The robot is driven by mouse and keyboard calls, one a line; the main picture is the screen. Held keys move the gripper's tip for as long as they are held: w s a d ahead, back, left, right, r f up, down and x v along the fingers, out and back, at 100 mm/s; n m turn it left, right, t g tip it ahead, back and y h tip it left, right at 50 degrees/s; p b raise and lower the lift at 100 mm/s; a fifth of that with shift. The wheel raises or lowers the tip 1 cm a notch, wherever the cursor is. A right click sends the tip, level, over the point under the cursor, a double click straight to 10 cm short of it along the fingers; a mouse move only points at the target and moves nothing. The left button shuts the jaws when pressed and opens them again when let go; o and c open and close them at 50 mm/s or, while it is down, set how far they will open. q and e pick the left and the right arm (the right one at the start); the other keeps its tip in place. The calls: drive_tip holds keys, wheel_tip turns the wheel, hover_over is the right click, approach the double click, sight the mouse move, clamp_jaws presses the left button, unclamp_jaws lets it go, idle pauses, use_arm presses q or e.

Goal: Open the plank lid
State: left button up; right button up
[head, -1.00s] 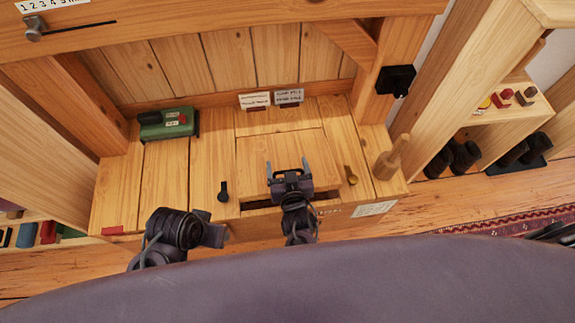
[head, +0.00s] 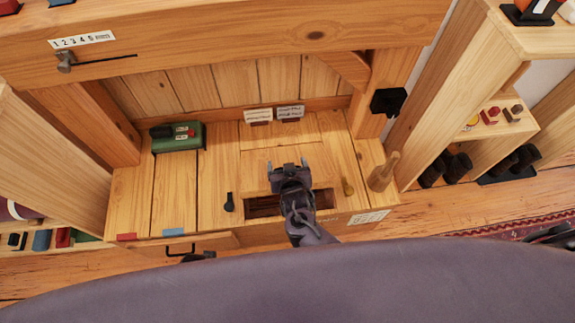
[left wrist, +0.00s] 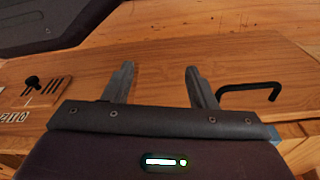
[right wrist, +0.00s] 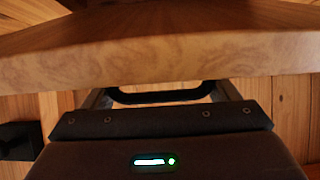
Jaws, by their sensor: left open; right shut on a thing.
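The plank lid (head: 262,168) is a pale wooden panel in the bench top. A dark opening (head: 262,206) shows along its front edge; whether the lid is slid back or tilted up is hard to tell. My right gripper (head: 288,166) is over the lid. In the right wrist view it is shut on a black bar handle (right wrist: 160,96) below a wooden edge (right wrist: 170,65). My left gripper (left wrist: 158,80) is open and empty in front of a wooden panel with a black bent handle (left wrist: 250,90) to its right.
A green box (head: 177,138) stands at the back left of the bench. A wooden peg (head: 383,173) stands at the right. Two small cards (head: 274,115) are at the back. A beam (head: 230,40) spans above.

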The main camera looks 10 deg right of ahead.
use_arm(q)
drive_tip(key=shift+s+a+f+p, duration=0.25)
drive_tip(key=shift+s+f+p, duration=0.05)
drive_tip(key=shift+s+f, duration=0.35)
drive_tip(key=shift+s+a+f+p, duration=0.3)
drive_tip(key=shift+s+f, duration=0.2)
drive_tip(key=shift+s, duration=0.25)
drive_tip(key=shift+d, duration=0.1)
